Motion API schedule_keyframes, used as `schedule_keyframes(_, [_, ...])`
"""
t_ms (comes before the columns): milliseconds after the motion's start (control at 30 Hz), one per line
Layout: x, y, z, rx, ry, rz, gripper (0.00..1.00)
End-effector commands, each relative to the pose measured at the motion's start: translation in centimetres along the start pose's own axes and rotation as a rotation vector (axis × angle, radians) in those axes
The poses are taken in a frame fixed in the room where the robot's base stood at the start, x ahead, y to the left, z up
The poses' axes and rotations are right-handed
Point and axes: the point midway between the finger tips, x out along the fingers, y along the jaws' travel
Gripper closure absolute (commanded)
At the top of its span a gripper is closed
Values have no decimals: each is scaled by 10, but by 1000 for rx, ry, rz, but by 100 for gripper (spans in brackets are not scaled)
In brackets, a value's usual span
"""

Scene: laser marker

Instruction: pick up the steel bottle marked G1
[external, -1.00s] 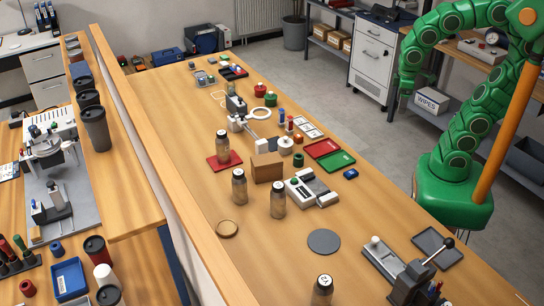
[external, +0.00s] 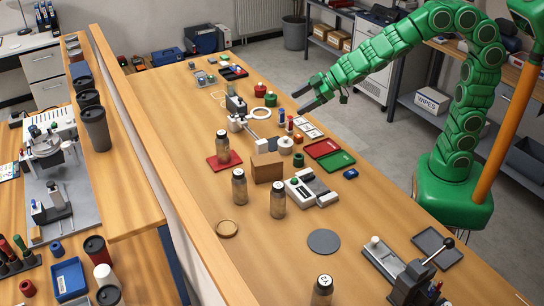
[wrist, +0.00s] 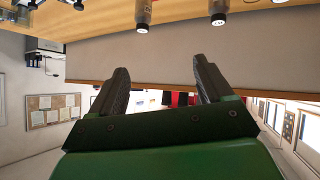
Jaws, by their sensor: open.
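Several steel bottles with dark caps stand upright on the long wooden bench. One bottle (external: 222,147) stands on a red mat, two more (external: 239,187) (external: 278,200) stand nearer the camera, and another (external: 321,291) is at the bottom edge. That last one has a light mark on its cap, too small to read; I cannot tell which bottle is G1. My gripper (external: 303,98) is open and empty, raised above the bench's right side, apart from every bottle. In the wrist view the fingers (wrist: 160,70) are spread, and two bottles (wrist: 143,14) (wrist: 218,10) show at the top edge.
A cardboard box (external: 267,168) stands among the bottles. A grey device (external: 312,188), red and green trays (external: 323,149) and a clamp stand (external: 237,108) are close by. A raised ledge (external: 165,170) runs along the bench's left side. Bare wood surrounds the grey disc (external: 324,242).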

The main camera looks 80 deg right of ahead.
Motion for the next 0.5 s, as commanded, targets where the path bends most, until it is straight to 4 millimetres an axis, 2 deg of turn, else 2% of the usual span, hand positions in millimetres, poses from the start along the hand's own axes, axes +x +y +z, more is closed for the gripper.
schedule_keyframes(33, [12, -18, -8, -17, 35, -49, 20])
schedule_keyframes(200, [34, -74, -35, -58, 154, -213, 20])
schedule_keyframes(500, [44, -137, -53, -84, 253, -402, 20])
